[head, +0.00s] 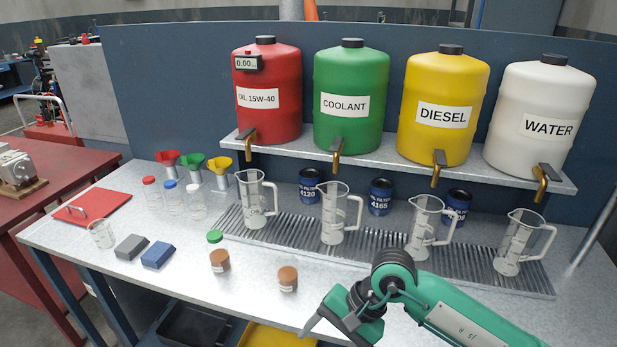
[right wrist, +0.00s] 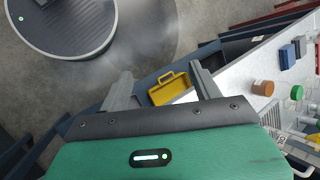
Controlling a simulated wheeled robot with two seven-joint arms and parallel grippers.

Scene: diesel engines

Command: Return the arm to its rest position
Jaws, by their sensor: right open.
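My right arm (head: 455,310), green with dark joints, comes in from the lower right in the head view and reaches over the front edge of the bench. Its gripper (head: 322,318) is at the bottom of that view, partly cut off by the frame edge. In the right wrist view the right gripper (right wrist: 161,78) is open, its two grey fingers wide apart with nothing held between them. It is beside the bench front, with the floor and a yellow tray (right wrist: 155,97) beyond the fingers. My left gripper is not in view.
Several clear jugs stand on the grate (head: 290,232). A shelf (head: 310,148) carries red, green, yellow and white tanks.

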